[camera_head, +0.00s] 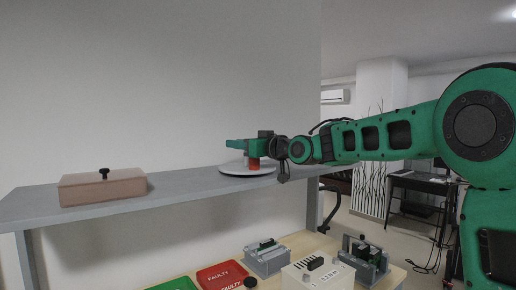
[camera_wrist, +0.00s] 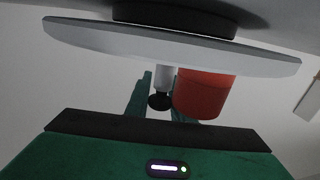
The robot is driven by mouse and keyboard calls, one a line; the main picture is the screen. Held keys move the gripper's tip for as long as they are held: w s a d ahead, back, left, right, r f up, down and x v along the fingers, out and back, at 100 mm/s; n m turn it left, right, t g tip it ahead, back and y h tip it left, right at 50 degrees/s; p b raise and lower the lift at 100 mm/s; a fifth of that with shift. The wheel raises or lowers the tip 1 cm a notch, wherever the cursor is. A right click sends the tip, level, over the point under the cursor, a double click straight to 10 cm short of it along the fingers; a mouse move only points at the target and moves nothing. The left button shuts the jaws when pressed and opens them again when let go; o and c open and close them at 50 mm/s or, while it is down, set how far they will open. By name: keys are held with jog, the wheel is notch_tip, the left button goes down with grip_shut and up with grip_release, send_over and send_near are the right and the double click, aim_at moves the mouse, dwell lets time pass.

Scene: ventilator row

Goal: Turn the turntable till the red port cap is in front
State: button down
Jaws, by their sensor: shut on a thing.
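The turntable (camera_head: 236,171) is a pale grey disc on the shelf, and in the wrist view its disc (camera_wrist: 100,40) hangs upside down across the top. The red port cap (camera_head: 254,164) stands on it, just below my gripper in the head view. In the wrist view the red port cap (camera_wrist: 203,96) is beside a white peg with a black knob (camera_wrist: 159,101). My gripper (camera_head: 236,144) reaches over the disc from the right. It is shut, seemingly on the peg; the cap partly hides the fingers in the wrist view.
A pinkish box with a black knob (camera_head: 103,187) sits on the shelf (camera_head: 185,186) at the left. Below, a table holds a red tray (camera_head: 222,274), a green tray (camera_head: 172,285), grey fixtures (camera_head: 267,260) and a white device (camera_head: 318,275). The shelf between box and turntable is clear.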

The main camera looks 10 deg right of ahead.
jog(key=shift+d, duration=0.1)
dwell(0.3)
jog(key=c, duration=1.6)
grip_release()
jog(key=shift+s+d, duration=0.1)
jog(key=shift+s, duration=0.1)
send_over(264, 169)
jog(key=shift+s, duration=0.15)
